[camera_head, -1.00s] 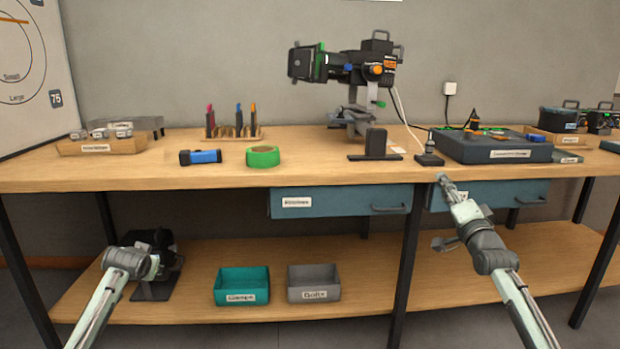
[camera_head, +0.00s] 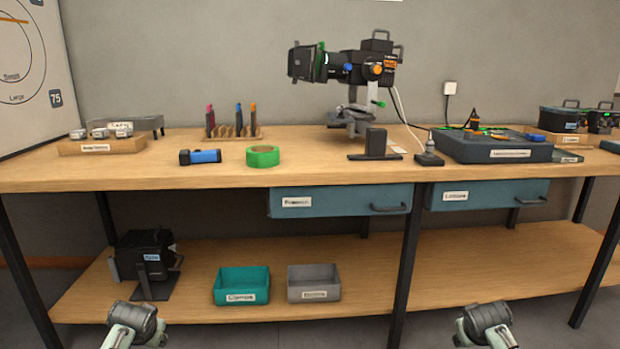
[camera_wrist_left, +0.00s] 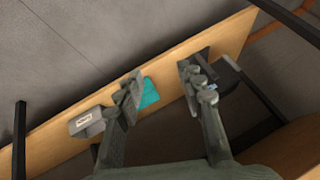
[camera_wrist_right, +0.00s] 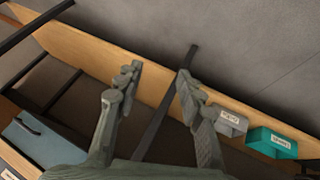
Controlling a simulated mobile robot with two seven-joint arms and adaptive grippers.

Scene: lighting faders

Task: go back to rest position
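My left gripper (camera_wrist_left: 165,95) is open and empty in the left wrist view, its two fingers well apart. In the head view only my left wrist and forearm end show at the bottom left, in front of the lower shelf. My right gripper (camera_wrist_right: 157,85) is open and empty in the right wrist view. In the head view my right wrist shows at the bottom right, at about the same height as the left. The fingers are not clearly visible in the head view. Both arms are low, apart from the bench and touching nothing that I can see.
The workbench top (camera_head: 120,172) carries a stage light (camera_head: 375,68), green tape (camera_head: 262,157), a blue flashlight (camera_head: 205,156) and a dark console (camera_head: 490,146). Two blue drawers (camera_head: 345,200) are shut. The lower shelf (camera_head: 380,280) holds a teal bin (camera_head: 240,282), a grey bin (camera_head: 313,282) and a black lamp (camera_head: 145,260).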

